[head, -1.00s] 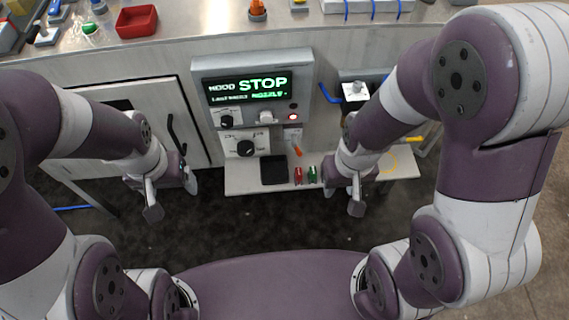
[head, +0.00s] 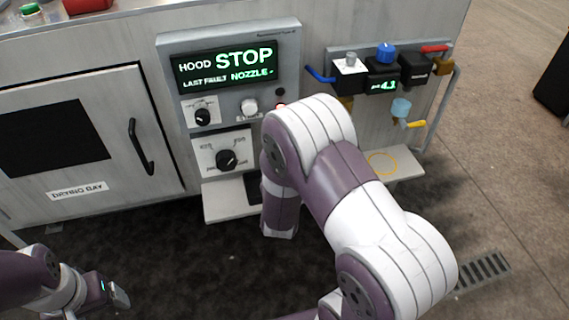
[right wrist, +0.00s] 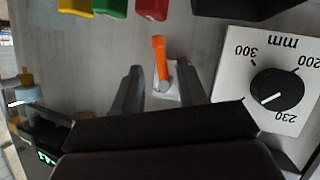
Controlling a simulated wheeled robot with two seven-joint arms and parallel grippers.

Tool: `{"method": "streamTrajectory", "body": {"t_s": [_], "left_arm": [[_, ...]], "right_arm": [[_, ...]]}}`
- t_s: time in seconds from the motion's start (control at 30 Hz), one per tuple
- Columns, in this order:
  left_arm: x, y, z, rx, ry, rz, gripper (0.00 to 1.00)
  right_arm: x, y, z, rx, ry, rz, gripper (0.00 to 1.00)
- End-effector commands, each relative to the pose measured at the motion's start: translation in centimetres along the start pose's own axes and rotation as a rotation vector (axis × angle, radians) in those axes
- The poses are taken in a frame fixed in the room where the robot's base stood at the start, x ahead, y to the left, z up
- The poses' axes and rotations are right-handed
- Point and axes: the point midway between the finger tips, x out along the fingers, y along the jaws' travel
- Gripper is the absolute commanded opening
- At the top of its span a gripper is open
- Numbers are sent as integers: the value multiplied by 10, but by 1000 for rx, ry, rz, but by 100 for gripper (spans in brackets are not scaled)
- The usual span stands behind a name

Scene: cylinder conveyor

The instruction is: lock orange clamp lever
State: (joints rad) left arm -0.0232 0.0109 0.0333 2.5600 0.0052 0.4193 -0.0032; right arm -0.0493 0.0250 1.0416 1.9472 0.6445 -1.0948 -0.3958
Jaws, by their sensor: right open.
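The orange clamp lever (right wrist: 160,58) shows in the right wrist view on a small pale mount, its handle pointing toward the top of the picture. My right gripper (right wrist: 159,74) is open, with one finger on each side of the lever's line. The lever appears between or just beyond the fingertips, and I see no contact. In the head view my right arm hides the lever and the right gripper. My left gripper (head: 112,294) is at the lower left in the head view, away from the panel. Its finger opening is not clear.
A black dial on a white mm plate (right wrist: 295,75) sits close beside the right gripper. Red (right wrist: 152,8) and green (right wrist: 109,7) pieces lie past the lever. The STOP display panel (head: 225,65) and valves (head: 385,65) stand above. The drying bay door (head: 75,140) is left.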

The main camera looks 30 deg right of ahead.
Motion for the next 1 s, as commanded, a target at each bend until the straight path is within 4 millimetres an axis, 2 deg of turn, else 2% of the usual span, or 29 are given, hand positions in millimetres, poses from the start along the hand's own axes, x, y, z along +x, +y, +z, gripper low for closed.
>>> {"method": "streamTrajectory", "body": {"t_s": [0.03, 0.1, 0.3, 0.63, 0.7, 0.77, 0.9, 1.0], "left_arm": [[12, 0, 2, 0, 0, 0, 79], [19, 0, 2, 0, 0, 0, 79], [30, 0, 4, 0, 0, 0, 79], [29, 0, 3, 0, 0, 0, 79], [29, 0, 4, 0, 0, 0, 79], [29, 0, 4, 0, 0, 0, 79], [28, 0, 3, 0, 0, 0, 79], [17, 0, 2, 0, 0, 0, 79]], "right_arm": [[15, -1, 7, 3, -1, 3, 41], [31, -1, 6, 2, 0, 2, 41], [60, -1, 3, 0, 0, -1, 41], [64, -1, 1, -1, -2, -3, 41], [64, -1, 1, -1, -2, -3, 18], [64, -1, 1, 0, -2, -3, 0], [64, -1, 0, 3, -3, -5, 0], [62, -2, -4, 69, -18, -37, 0]]}}
